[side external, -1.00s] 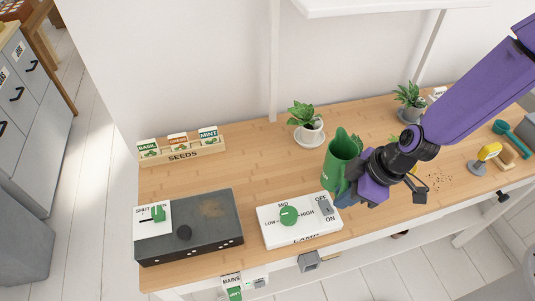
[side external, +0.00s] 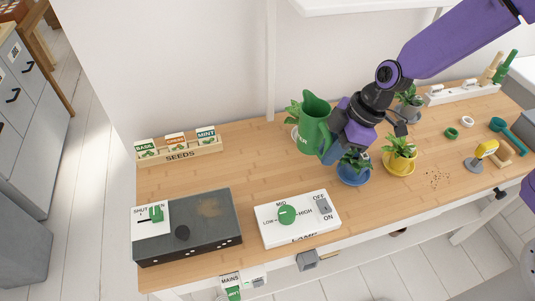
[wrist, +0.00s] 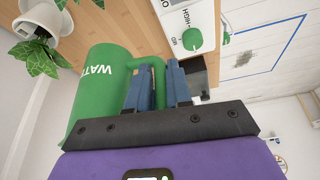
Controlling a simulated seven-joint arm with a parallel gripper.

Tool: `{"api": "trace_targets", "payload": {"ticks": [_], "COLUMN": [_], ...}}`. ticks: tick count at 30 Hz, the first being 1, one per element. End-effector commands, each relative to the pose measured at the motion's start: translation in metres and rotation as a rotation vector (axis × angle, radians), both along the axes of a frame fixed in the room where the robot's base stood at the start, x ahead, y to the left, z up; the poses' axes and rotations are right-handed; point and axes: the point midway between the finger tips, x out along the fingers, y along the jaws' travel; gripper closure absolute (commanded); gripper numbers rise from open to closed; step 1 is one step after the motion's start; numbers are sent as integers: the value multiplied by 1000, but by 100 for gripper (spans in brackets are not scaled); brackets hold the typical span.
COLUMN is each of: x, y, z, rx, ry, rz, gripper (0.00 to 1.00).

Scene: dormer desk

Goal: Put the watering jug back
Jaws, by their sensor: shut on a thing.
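The green watering jug (side external: 312,122) is in my gripper (side external: 333,150) in the side view, roughly upright with its open top up. It appears raised above the desk, in front of a potted plant at the back; its exact height is hard to tell. In the wrist view the jug (wrist: 100,65) fills the left, with part of its white lettering showing. My gripper (wrist: 158,85) has its two blue fingers at the jug's handle side, shut on the handle. The contact itself is partly hidden.
A blue-potted plant (side external: 354,174) and a yellow-potted plant (side external: 399,162) stand just right of the jug. The lamp panel (side external: 297,218) lies in front, the seed rack (side external: 180,151) at back left. The desk (side external: 245,170) is clear between rack and jug.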

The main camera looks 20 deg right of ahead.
Motion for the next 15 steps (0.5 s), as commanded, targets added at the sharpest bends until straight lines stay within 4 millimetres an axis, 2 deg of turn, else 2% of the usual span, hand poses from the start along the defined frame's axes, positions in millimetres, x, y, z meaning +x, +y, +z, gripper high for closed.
{"api": "trace_targets", "payload": {"ticks": [15], "x": [72], "y": [54], "z": [-40], "rx": [1], "ry": [-2], "rz": [1], "gripper": [100]}}
